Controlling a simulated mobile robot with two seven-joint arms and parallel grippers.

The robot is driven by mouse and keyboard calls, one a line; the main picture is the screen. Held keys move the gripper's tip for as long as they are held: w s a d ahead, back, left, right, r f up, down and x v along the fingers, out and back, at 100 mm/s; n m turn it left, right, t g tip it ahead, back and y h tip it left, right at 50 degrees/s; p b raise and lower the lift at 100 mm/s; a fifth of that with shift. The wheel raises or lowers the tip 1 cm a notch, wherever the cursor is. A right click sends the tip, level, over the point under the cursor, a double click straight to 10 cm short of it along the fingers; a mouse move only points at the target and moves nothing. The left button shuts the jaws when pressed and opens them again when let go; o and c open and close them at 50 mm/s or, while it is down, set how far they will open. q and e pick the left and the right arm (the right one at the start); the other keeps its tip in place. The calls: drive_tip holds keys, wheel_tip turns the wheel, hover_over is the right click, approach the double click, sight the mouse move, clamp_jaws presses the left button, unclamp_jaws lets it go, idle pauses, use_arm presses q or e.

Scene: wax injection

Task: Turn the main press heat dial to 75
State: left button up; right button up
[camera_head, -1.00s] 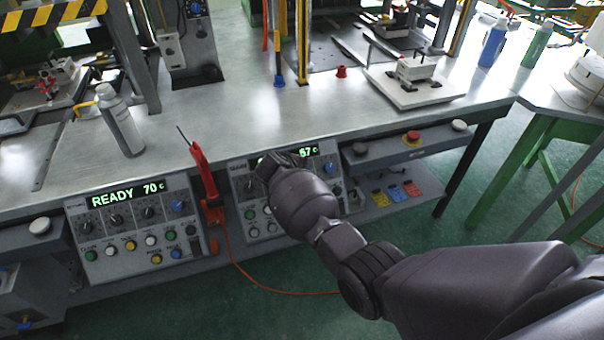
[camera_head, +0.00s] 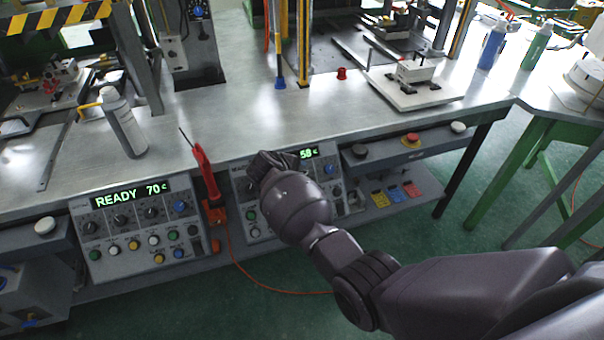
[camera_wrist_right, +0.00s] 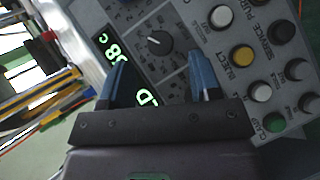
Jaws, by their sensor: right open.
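The right control panel (camera_head: 240,187) is under the bench edge. Its green display (camera_head: 308,153) shows 58 c, with the rest hidden by my right gripper (camera_head: 270,162). In the right wrist view the display (camera_wrist_right: 113,48) also reads 58 c. A black dial with a white pointer (camera_wrist_right: 160,42) lies beyond and between the two blue fingers of my right gripper (camera_wrist_right: 160,78), which are open, with nothing between them. I cannot tell whether a finger touches the panel. The left panel (camera_head: 138,250) reads READY 70 c. I cannot read which panel is the main press.
A red tool (camera_head: 205,172) stands upright between the panels, with an orange cable below. A grey bottle (camera_head: 124,125) stands on the bench (camera_head: 235,110). Several coloured buttons, including a yellow one (camera_wrist_right: 243,56), sit beside the dial.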

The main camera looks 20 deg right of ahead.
use_arm(q)
drive_tip(key=shift+w+r+p, duration=0.2)
drive_tip(key=shift+r+p, duration=0.1)
drive_tip(key=shift+r, duration=0.25)
drive_tip(key=shift+w+r+p, duration=0.2)
drive_tip(key=shift+r+p, duration=0.1)
drive_tip(key=shift+r, duration=0.25)
use_arm(e)
drive_tip(key=v, duration=0.6)
drive_tip(key=shift+s+a+r, duration=0.15)
drive_tip(key=shift+s+r, duration=0.05)
drive_tip(key=shift+r, duration=0.05)
use_arm(q)
drive_tip(key=shift+w, duration=0.1)
use_arm(e)
drive_tip(key=s+d+f+m+t+y, duration=0.2)
drive_tip(key=s+d+f+m+y, duration=0.15)
drive_tip(key=s+d+f, duration=0.75)
drive_tip(key=s+d+r+m+t+y, duration=0.1)
drive_tip(key=s+m+t, duration=0.1)
drive_tip(key=s, duration=0.9)
drive_tip(key=s+d+r+m+t+y, duration=0.1)
drive_tip(key=s+d+m+t+y, duration=0.1)
drive_tip(key=s, duration=0.9)
drive_tip(key=shift+d+m, duration=0.25)
drive_tip(key=shift+m, duration=0.5)
